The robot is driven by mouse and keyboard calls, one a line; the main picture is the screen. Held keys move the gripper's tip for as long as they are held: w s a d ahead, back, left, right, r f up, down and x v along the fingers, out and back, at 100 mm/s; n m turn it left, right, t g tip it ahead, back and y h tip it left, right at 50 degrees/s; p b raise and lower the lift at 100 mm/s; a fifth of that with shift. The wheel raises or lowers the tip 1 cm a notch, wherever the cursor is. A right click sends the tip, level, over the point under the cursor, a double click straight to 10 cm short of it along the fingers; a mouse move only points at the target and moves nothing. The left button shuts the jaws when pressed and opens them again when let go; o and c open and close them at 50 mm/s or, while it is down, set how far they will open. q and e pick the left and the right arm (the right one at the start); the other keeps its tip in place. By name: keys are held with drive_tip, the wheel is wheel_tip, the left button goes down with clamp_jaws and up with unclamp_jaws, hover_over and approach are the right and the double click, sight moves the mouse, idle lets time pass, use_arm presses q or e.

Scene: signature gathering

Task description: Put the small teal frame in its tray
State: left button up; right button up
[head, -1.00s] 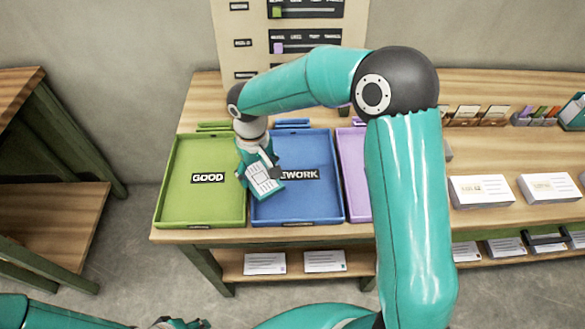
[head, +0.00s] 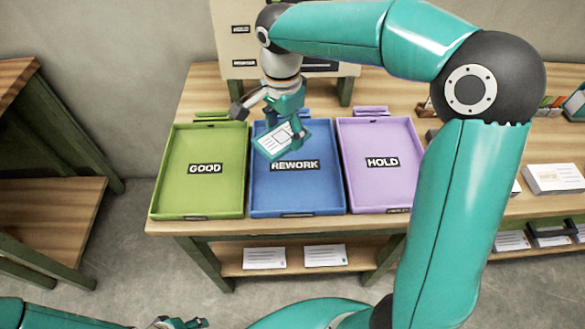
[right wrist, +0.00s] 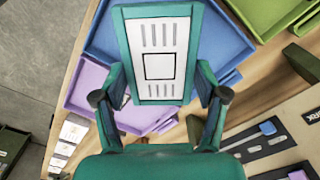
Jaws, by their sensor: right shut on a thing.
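The small teal frame (head: 272,142) has a white face with bars and a square outline. It also shows in the right wrist view (right wrist: 160,52), between the two fingers. My right gripper (head: 270,120) is shut on it and holds it tilted above the back part of the blue REWORK tray (head: 300,200). The green GOOD tray (head: 195,200) is to its left and the purple HOLD tray (head: 382,195) to its right. All three trays look empty. My left gripper (head: 180,323) is only partly in view at the bottom edge, and its jaws are unclear.
The wooden table (head: 430,100) holds the trays side by side near its left end. An upright panel (head: 290,66) stands behind them. White card stacks (head: 553,178) lie to the right. A lower shelf (head: 290,262) carries cards. My right arm crosses above the table.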

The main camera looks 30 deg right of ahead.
sight(299, 184)
drive_tip(key=r+m, duration=0.1)
drive_tip(key=m, duration=0.1)
drive_tip(key=s+d+r+m, duration=0.1)
drive_tip(key=m, duration=0.1)
drive_tip(key=s+r+m, duration=0.1)
drive_tip(key=m, duration=0.1)
drive_tip(key=shift+s+d+r+b, duration=0.2)
drive_tip(key=shift+d+r+b, duration=0.1)
drive_tip(key=shift+b, duration=0.1)
drive_tip(key=shift+s+d+r+m, duration=0.1)
drive_tip(key=shift+s+r+m, duration=0.1)
drive_tip(key=shift+m, duration=0.3)
drive_tip(key=shift+s+f+m, duration=0.1)
drive_tip(key=shift+m, duration=0.2)
wheel_tip(299, 184, down, 20)
drive_tip(key=shift+r+b, duration=0.25)
drive_tip(key=shift+b, duration=0.2)
drive_tip(key=o, duration=1.1)
drive_tip(key=shift+o, duration=0.2)
